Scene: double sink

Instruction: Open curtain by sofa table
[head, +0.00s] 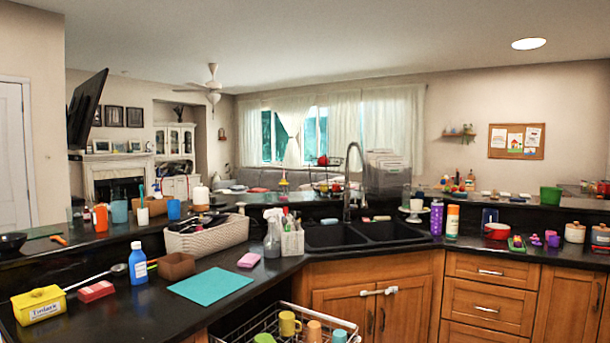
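White curtains (393,125) hang across a wide window (311,137) on the far wall. One middle panel (291,125) is drawn in narrow toward its lower part, with bluish-green glass showing on both sides of it. The panels to the right hang full and cover the window there. A grey sofa (262,177) stands below the window, partly hidden by the counter and items on it. I cannot make out a sofa table clearly. Neither of my grippers is in view.
A black kitchen counter (130,308) with a double sink (352,233) and a raised ledge crosses the foreground, between me and the window. Many items crowd it. A pulled-out dish rack (284,322) with cups juts out below. A white door (14,150) is at far left.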

